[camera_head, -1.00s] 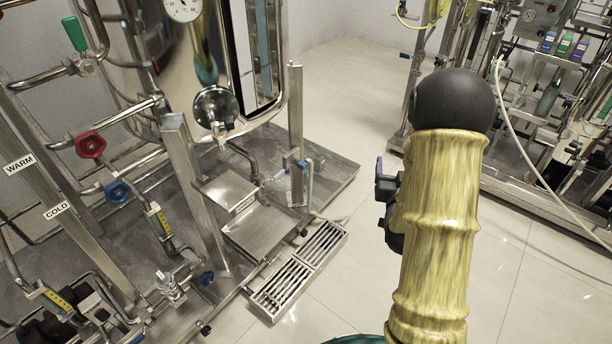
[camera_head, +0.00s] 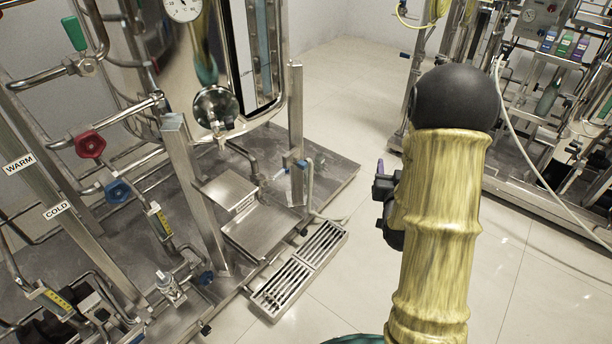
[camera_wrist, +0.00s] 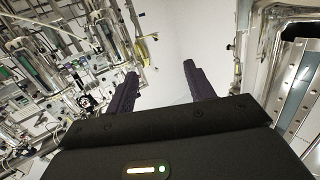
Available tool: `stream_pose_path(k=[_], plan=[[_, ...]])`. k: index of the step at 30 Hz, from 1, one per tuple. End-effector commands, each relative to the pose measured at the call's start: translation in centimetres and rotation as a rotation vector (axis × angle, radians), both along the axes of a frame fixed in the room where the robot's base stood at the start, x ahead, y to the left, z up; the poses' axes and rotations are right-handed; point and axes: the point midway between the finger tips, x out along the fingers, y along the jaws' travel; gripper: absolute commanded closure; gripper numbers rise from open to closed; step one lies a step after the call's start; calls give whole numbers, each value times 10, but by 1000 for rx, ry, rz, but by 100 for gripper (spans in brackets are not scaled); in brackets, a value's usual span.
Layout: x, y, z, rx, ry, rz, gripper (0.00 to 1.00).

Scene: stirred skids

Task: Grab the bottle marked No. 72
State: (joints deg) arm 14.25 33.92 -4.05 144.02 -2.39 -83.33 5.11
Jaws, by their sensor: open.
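No bottle with a readable No. 72 shows in either view. Three small containers with blue (camera_head: 548,41), green (camera_head: 564,45) and purple (camera_head: 580,49) labels stand in a row on the far right rack in the head view. A dark green bottle (camera_head: 547,98) stands lower on that rack. Their markings are too small to read. My gripper (camera_wrist: 160,69) is open in the wrist view, with its two dark purple fingers apart and nothing between them. In the head view my gripper (camera_head: 382,188) is partly hidden behind my gold arm, well apart from the rack.
A steel skid with WARM and COLD pipes (camera_head: 88,144) fills the left. A steel step (camera_head: 265,230) and a floor grate (camera_head: 300,272) stand at its front. A pale hose (camera_head: 520,130) hangs before the right rack. Tiled floor (camera_head: 345,90) lies clear between them.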

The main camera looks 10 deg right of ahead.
Motion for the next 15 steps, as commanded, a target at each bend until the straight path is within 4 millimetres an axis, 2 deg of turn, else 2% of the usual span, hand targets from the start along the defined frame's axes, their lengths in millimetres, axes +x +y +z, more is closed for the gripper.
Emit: stream_pose_path(k=[8,15], plan=[[-10,37,-15,60,289,57,47],[-44,75,-29,102,579,119,47]])
